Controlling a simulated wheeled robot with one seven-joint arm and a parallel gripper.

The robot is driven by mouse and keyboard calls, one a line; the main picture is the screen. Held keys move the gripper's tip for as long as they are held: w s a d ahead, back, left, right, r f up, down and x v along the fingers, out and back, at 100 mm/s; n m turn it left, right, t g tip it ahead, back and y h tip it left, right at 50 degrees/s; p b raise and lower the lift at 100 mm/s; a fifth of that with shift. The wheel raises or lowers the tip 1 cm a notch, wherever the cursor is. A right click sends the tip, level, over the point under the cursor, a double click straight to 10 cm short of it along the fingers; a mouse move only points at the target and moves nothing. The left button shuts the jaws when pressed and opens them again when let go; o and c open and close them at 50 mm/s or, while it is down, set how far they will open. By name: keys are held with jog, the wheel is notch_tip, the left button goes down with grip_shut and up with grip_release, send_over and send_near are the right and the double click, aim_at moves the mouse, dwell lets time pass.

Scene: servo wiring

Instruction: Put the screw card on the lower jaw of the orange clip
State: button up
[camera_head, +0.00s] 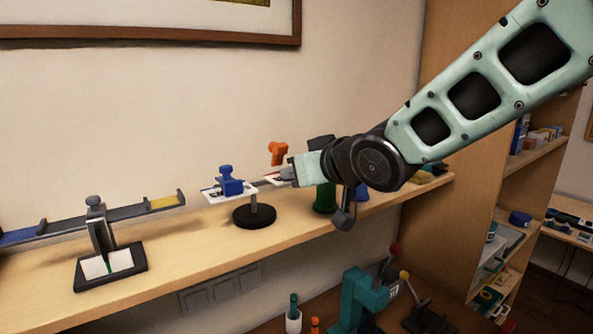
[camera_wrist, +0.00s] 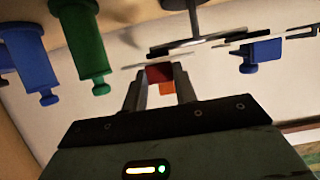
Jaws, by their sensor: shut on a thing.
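A red patch also shows between the fingers. The card lies close to a dark flat plate (camera_wrist: 190,47), the clip's lower jaw; I cannot tell whether they touch.
A blue clip (camera_head: 230,183) with a white card stands left of the orange clip; a round black base (camera_head: 254,216) is below. A black stand (camera_head: 110,268) is at shelf left.

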jog(key=shift+f, duration=0.15)
jog(key=o, duration=0.9)
jog(key=shift+o, duration=0.2)
jog(key=v, duration=1.2)
